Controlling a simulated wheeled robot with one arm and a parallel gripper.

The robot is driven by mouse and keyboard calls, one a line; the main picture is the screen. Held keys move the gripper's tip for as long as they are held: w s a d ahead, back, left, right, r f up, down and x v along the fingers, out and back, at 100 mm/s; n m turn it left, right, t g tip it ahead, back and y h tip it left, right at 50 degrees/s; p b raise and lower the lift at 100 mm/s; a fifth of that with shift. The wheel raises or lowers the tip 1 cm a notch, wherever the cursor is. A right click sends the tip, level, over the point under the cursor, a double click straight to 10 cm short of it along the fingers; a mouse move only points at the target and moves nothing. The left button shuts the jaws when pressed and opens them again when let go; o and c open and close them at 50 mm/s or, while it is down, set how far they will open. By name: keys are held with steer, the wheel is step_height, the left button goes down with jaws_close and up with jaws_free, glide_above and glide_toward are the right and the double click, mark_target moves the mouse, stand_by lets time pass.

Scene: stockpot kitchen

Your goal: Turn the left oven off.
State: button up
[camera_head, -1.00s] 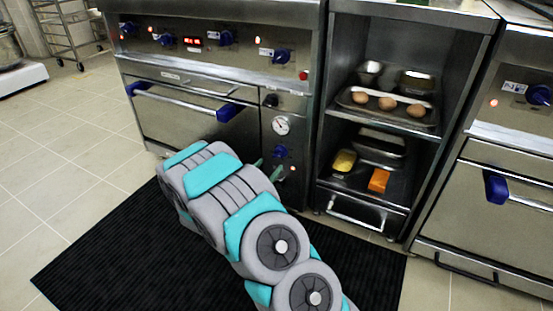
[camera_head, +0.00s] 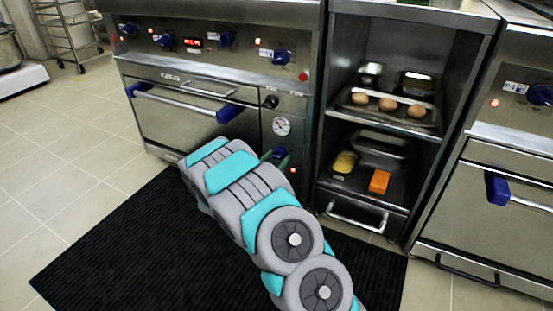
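The left oven (camera_head: 185,115) is a steel unit with a closed door, a long handle with blue ends and a row of blue knobs above. Its narrow side panel has a round white dial (camera_head: 281,127), a blue knob (camera_head: 279,153) below it and a small red light (camera_head: 293,170). My gripper (camera_head: 276,159) is at that lower knob, mostly hidden behind my grey and teal arm. Only green finger tips show, one on each side of the knob. I cannot tell whether they touch it.
An open steel shelf unit (camera_head: 405,135) stands to the right, with eggs (camera_head: 388,104) on a tray and a yellow and an orange item (camera_head: 379,181) lower down. Another oven (camera_head: 500,190) is at far right. A black mat (camera_head: 120,245) covers the floor in front.

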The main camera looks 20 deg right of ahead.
jaws_close()
stand_by(0.4)
steer(key=shift+r+n+p, duration=0.1)
steer(key=shift+n+p, duration=0.2)
steer(key=shift+p, duration=0.25)
steer(key=n+p, duration=0.3)
steer(key=p, duration=0.2)
steer(key=shift+r, duration=0.15)
steer(key=n+p, duration=0.3)
steer(key=n, duration=0.1)
steer(key=shift+n+p, duration=1.7)
steer(key=shift+n, duration=0.5)
steer(key=shift+f, duration=0.2)
